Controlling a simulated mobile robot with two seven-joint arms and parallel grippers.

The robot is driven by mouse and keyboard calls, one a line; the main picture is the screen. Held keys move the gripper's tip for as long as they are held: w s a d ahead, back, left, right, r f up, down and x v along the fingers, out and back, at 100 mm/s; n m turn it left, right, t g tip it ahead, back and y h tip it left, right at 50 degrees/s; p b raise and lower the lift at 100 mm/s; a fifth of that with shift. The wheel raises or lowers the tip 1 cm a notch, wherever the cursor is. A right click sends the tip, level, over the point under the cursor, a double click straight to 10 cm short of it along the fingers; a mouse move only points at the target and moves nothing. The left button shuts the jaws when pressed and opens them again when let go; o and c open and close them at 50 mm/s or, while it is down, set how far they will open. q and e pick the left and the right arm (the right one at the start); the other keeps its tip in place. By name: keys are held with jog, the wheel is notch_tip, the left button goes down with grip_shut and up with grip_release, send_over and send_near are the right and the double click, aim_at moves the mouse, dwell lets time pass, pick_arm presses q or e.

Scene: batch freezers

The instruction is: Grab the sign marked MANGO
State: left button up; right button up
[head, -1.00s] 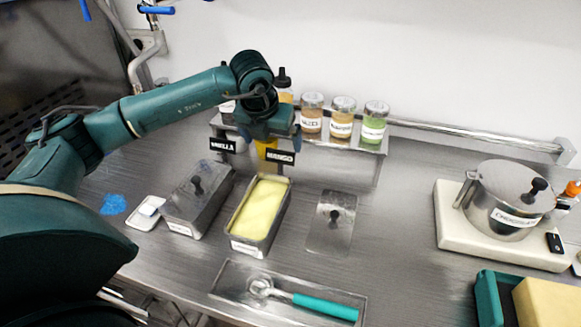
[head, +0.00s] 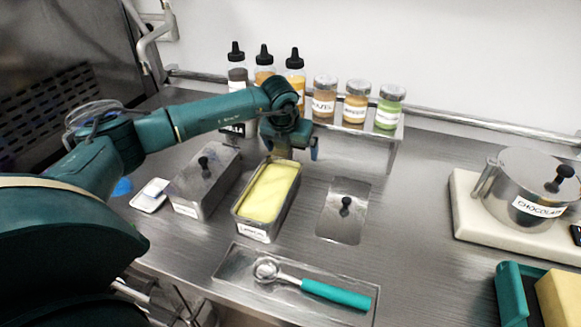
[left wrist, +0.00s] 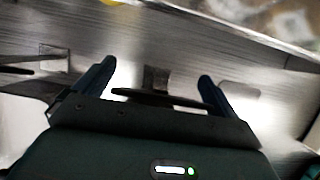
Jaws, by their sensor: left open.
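My left gripper (head: 293,152) is open, in front of the shelf and just above the back end of the open tub of yellow ice cream (head: 268,192). It hides the place on the shelf's front where the MANGO sign hung. In the left wrist view, a thin dark plate (left wrist: 160,98), likely that sign seen edge-on, lies between the two spread fingers, with apparent room on both sides. Its lettering cannot be read there. A second dark plate (left wrist: 28,70) is left of the fingers. My right gripper is not in view.
A metal shelf (head: 365,134) holds several bottles and jars. A lidded tub (head: 203,182) stands left of the open one, and a loose lid (head: 344,210) lies right. A scoop (head: 310,286) lies in a front tray. A chocolate pot (head: 530,188) stands right.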

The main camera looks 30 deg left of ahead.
pick_arm(q)
jog(key=shift+c, duration=0.4)
jog(key=c, duration=1)
jog(key=shift+r, duration=0.15)
